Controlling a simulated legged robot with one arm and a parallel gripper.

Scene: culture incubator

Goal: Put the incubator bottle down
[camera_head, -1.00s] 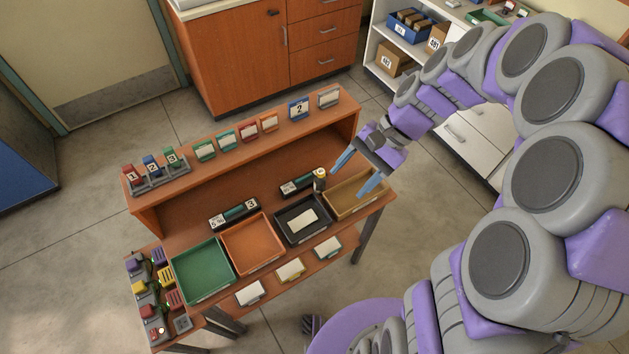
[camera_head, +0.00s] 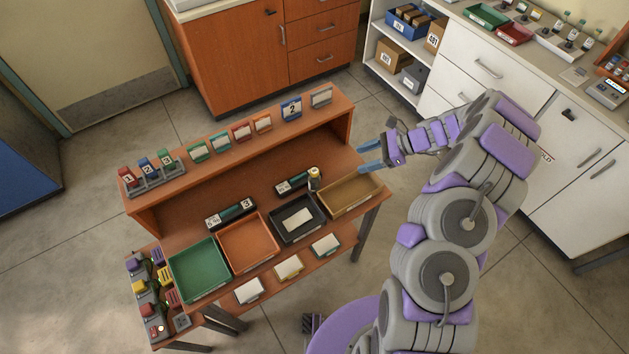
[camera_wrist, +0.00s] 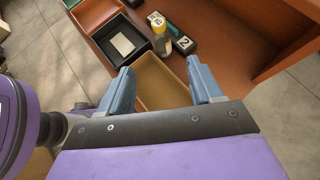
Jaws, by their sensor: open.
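The incubator bottle (camera_head: 314,179), small with a yellow cap, stands upright on the wooden desk, behind the gap between the black tray (camera_head: 275,222) and the tan tray (camera_head: 338,210). In the wrist view the bottle (camera_wrist: 160,37) stands beyond the fingertips, beside a dark block marked 2 (camera_wrist: 184,44). My gripper (camera_head: 368,157) is open and empty, to the right of the bottle and apart from it. In the wrist view its two blue fingers (camera_wrist: 160,78) are spread over the tan tray (camera_wrist: 162,82), with nothing between them.
An orange tray (camera_head: 248,243) and a green tray (camera_head: 199,270) lie further left. A raised shelf (camera_head: 240,140) with small coloured cards runs along the back of the desk. A white cabinet (camera_head: 480,66) stands at the right. Floor between desk and cabinet is clear.

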